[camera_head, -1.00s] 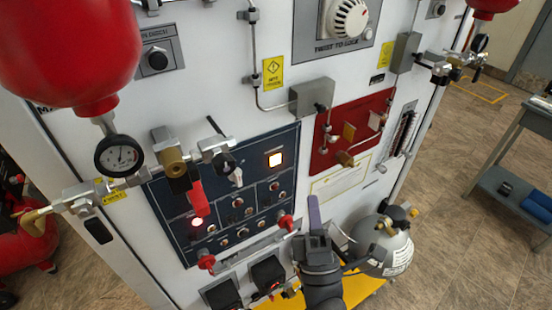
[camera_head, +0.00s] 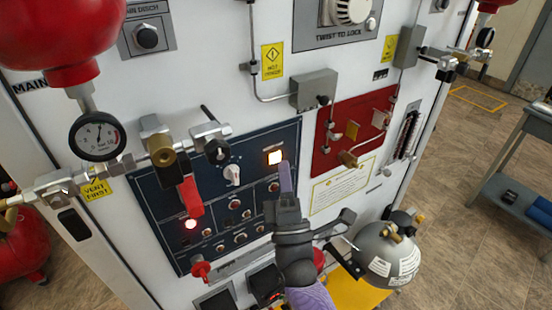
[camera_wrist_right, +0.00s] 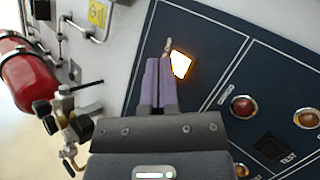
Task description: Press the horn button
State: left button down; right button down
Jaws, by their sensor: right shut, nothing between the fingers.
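The dark blue control panel (camera_head: 158,205) is on the white cabinet. I cannot read which one is marked horn. My right gripper (camera_head: 286,176) is shut and empty, with its purple fingers just below and right of the lit button. In the right wrist view, the lit button (camera_wrist_right: 180,64) shows just right of the fingertips (camera_wrist_right: 159,66); I cannot tell whether they touch. My left gripper is out of view.
A pressure gauge (camera_head: 97,136) and pipework stand out in front of the panel at left. A red panel (camera_head: 347,135) is to the right. A grey tank (camera_head: 386,254) stands beside my right gripper. A grey cart (camera_head: 505,185) is at far right.

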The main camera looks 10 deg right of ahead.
dwell(0.7)
dwell(1.0)
jog(key=shift+w, duration=0.1)
jog(key=shift+w+a, duration=0.1)
jog(key=shift+w, duration=0.15)
